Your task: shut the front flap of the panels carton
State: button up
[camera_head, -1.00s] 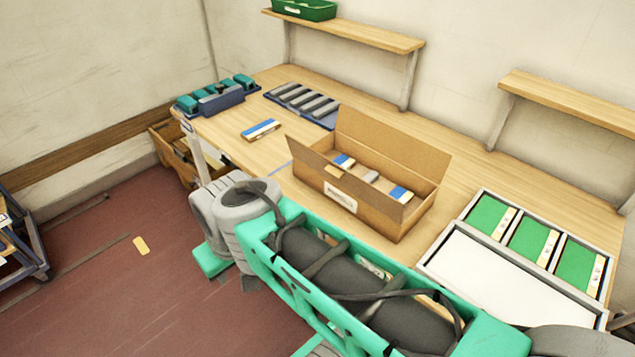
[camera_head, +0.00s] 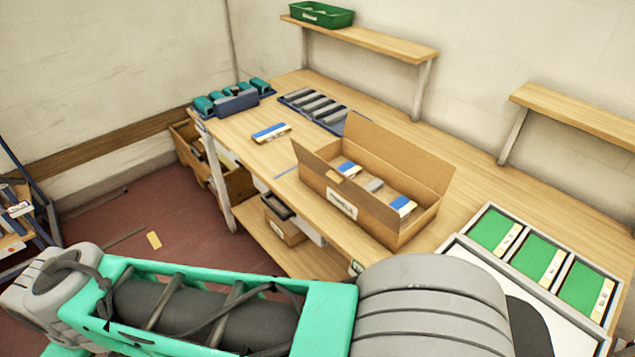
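The panels carton (camera_head: 390,226) is a brown cardboard box on the wooden bench, right of centre, with a white label on its front wall. Its front flap (camera_head: 340,183) stands up and leans outward, open. The back flap (camera_head: 407,158) also stands up, open. Inside lie several blue-and-white pieces (camera_head: 402,205) and a grey one. My arm crosses the bottom of the picture, in front of the bench and apart from the carton. My gripper is not in view.
A tray of green panels (camera_head: 578,252) lies right of the carton. A blue-and-white piece (camera_head: 271,132), a rack of grey bars (camera_head: 313,108) and a blue holder with teal items (camera_head: 236,103) lie left. Shelves (camera_head: 375,40) hang above. Bins (camera_head: 284,220) stand below.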

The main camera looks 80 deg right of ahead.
aim_at(380, 210)
jog(key=i, duration=0.75)
jog(key=z, duration=3.6)
jog(key=i, duration=0.45)
jog(key=u, duration=0.75)
jog(key=k, duration=1)
jog(key=u, duration=0.95)
jog(key=i, duration=0.5)
